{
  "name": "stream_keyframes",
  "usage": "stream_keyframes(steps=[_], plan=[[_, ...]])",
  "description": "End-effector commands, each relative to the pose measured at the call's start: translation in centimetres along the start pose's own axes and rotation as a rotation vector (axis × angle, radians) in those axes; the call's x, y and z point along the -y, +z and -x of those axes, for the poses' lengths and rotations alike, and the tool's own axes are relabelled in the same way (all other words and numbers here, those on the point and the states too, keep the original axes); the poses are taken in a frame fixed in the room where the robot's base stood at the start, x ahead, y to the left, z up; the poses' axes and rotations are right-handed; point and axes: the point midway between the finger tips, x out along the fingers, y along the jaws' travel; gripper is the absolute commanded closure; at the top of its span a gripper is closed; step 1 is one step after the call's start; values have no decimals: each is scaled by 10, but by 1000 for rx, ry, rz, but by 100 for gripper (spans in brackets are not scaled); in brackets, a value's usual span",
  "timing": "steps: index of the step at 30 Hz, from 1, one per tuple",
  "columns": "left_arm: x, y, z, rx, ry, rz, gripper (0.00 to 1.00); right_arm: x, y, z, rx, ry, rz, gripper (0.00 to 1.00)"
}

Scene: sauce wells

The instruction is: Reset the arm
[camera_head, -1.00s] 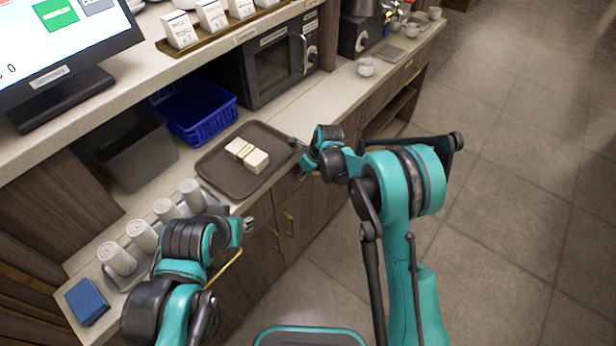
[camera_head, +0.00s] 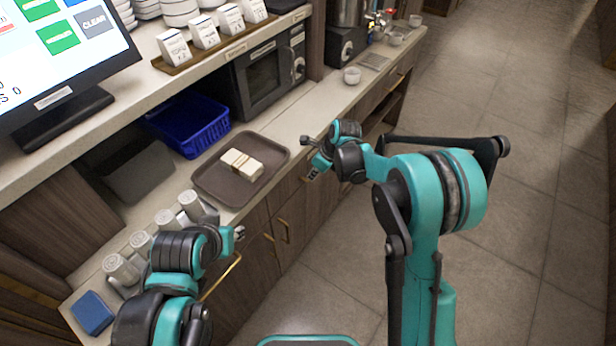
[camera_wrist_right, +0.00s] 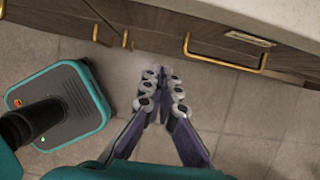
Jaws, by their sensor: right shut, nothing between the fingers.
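My right gripper (camera_head: 312,158) hangs just right of the brown tray, over the counter's front edge, apart from the tray. In the right wrist view its fingers (camera_wrist_right: 161,88) are together with nothing between them, above the floor in front of the drawers. My left gripper (camera_head: 238,233) is at the counter's front edge, near the rolled white towels; its fingers are too small to tell if open or shut. The brown tray (camera_head: 207,181) lies on the counter with a pale, banded block-like bundle (camera_head: 241,165) on it.
A microwave (camera_head: 268,80) stands behind the tray. Cabinet handles (camera_wrist_right: 225,60) jut out. The floor (camera_head: 530,210) at right is clear.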

Motion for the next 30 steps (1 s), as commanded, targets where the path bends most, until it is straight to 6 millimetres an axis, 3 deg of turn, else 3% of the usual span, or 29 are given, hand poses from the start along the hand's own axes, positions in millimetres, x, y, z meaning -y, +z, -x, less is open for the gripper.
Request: stream_keyframes(steps=[11, 14, 20, 24, 30], plan=[[0, -1, 2, 0, 0, 0, 68, -1, -2, 15, 0, -7, 33, 100], [0, -1, 2, 0, 0, 0, 68, -4, -8, 40, 0, -33, 143, 100], [0, -1, 2, 0, 0, 0, 68, -21, -38, 119, -29, -129, 571, 100], [0, -1, 2, 0, 0, 0, 68, -40, -69, 168, -82, -195, 903, 100], [0, -1, 2, 0, 0, 0, 68, -74, -121, 217, -203, -268, 1379, 100]])
